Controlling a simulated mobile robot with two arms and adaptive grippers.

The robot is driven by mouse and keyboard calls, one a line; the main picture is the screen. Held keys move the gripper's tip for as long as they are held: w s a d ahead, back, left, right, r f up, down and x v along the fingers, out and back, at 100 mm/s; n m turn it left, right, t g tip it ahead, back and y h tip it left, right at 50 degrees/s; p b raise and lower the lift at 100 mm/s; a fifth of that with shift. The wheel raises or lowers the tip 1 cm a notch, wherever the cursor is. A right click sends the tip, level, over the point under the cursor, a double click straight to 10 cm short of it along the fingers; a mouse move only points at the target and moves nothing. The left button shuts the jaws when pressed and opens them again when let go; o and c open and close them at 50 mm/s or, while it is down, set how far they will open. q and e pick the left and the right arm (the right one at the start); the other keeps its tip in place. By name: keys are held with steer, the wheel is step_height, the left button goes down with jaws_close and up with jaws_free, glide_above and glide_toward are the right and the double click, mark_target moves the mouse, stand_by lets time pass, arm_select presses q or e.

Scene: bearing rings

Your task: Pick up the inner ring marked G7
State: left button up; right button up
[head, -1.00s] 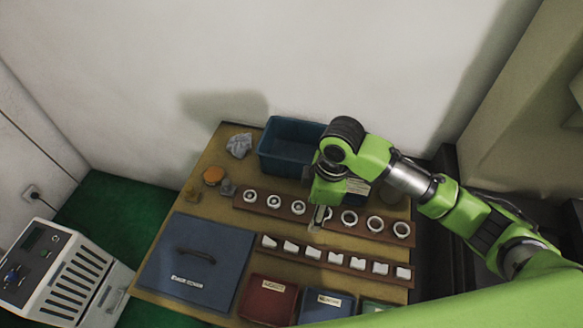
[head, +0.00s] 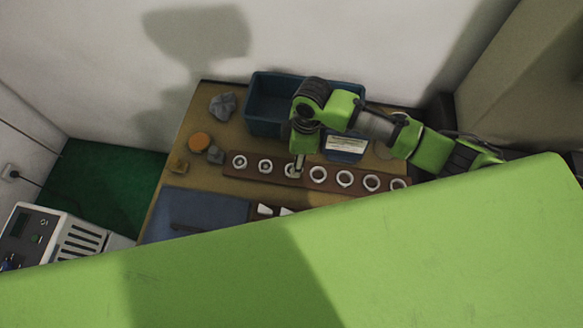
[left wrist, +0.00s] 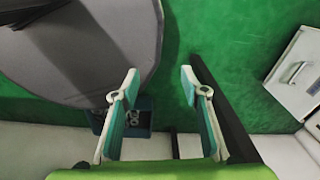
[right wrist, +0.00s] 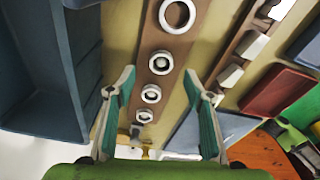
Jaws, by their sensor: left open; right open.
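A row of pale rings lies on a brown strip (head: 228,173) in the head view; no G7 mark is readable. My right gripper (head: 298,168) is open, pointing down at the third ring from the left (head: 290,171), which it partly hides. In the right wrist view the fingers of the right gripper (right wrist: 160,78) stand apart, with this ring (right wrist: 161,53) beyond and between the tips. My left gripper (left wrist: 159,80) is open and empty, away from the rings.
A blue bin (head: 262,125) stands behind the strip. Crumpled grey material (head: 222,104) and an orange round item (head: 199,142) lie at the table's left. A blue lid (head: 205,207) is in front.

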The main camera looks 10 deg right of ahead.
steer(key=f, duration=0.2)
steer(key=f+p, duration=0.1)
steer(key=f, duration=0.1)
steer(key=shift+s+a, duration=0.15)
steer(key=shift+a, duration=0.15)
steer(key=shift+a+f, duration=0.1)
steer(key=shift+f, duration=0.5)
steer(key=c, duration=1.2)
